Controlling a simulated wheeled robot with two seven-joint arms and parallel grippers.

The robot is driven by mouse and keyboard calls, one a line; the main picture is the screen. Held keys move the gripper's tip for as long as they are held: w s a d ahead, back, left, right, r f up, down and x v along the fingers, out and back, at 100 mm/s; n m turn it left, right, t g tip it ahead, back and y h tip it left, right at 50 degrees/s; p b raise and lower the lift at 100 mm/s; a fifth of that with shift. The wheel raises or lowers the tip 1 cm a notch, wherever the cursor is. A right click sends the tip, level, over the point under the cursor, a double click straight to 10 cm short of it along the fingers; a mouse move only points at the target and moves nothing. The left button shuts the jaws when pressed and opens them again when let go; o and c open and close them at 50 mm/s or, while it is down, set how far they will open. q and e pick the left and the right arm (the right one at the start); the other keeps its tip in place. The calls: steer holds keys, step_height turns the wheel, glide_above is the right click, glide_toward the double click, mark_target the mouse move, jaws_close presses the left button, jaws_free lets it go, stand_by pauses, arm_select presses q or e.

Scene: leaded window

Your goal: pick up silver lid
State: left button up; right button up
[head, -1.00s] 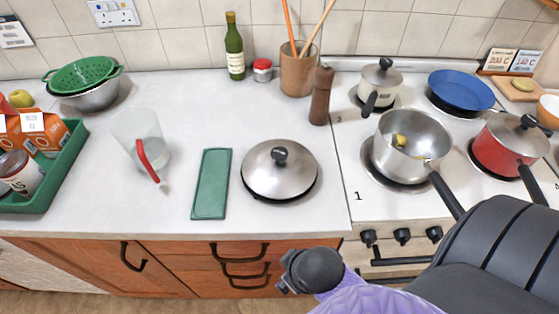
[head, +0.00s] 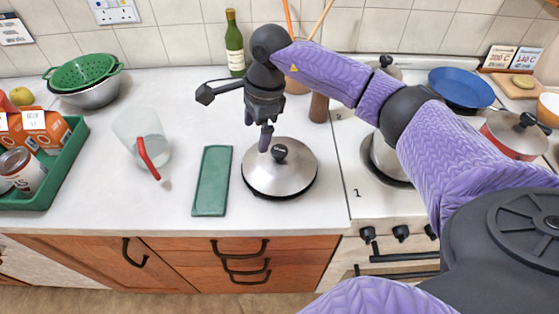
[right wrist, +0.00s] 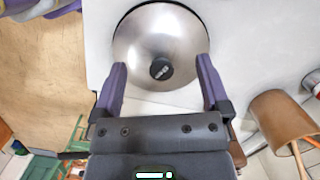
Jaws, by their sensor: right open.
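The silver lid (head: 280,175) is a round, domed metal lid with a black knob on top. My right gripper (head: 266,138) is above the lid's back left part, pointing down. In the right wrist view my right gripper (right wrist: 160,85) has its purple fingers wide apart and nothing between the tips but the view of the lid. My left gripper is not in view.
A brown pepper mill (head: 319,108) stands behind, near the hob. A green bottle (head: 234,45) stands at the back. The counter's front edge is clear.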

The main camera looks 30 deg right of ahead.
steer(key=h, duration=0.2)
glide_above(280, 150)
steer(key=shift+w+r+g, duration=0.1)
steer(key=shift+w+g, duration=0.1)
steer(key=shift+g, duration=0.1)
step_height(280, 150, down, 9)
steer(key=shift+s+r+b, duration=0.1)
steer(key=shift+s+b, duration=0.05)
steer(key=shift+b, duration=0.3)
jaws_close()
